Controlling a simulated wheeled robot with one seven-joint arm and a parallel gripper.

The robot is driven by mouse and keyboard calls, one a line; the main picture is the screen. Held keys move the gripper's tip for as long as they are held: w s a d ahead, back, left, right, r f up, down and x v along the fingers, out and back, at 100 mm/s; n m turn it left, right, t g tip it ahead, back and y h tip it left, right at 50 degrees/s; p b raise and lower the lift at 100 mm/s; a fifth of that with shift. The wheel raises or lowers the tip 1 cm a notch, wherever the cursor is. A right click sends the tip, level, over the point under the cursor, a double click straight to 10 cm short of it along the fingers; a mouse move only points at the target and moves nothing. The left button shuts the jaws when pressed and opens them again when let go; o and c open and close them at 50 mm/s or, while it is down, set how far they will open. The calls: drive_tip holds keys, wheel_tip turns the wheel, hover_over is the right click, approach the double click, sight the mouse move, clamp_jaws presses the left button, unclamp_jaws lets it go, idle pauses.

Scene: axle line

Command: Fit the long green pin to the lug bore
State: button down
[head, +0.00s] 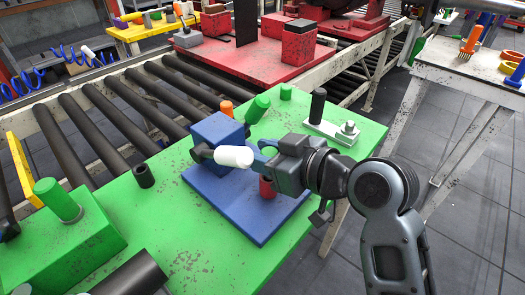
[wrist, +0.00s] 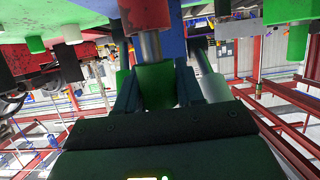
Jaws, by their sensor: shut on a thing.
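My gripper (head: 266,155) is over the blue base plate (head: 222,205), just right of the blue lug block (head: 218,130). In the wrist view its fingers (wrist: 156,92) are shut on a green pin (wrist: 155,86) with a bare metal shank. The shank's far end meets or overlaps a red cylinder (wrist: 145,12); I cannot tell whether they touch. The held pin is hidden in the head view. I cannot see the bore clearly.
A red cylinder (head: 267,188) stands on the blue plate below my gripper. A tilted green cylinder (head: 258,108) and an orange one (head: 227,108) are behind the block. A black post (head: 317,105) stands at right. The green table (head: 150,225) has bare room at front left.

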drive_tip(key=shift+f+b, duration=0.8)
drive_tip(key=shift+f, duration=0.3)
drive_tip(key=c, duration=0.6)
unclamp_jaws()
drive_tip(key=shift+d, duration=0.1)
drive_tip(key=shift+v, duration=3.85)
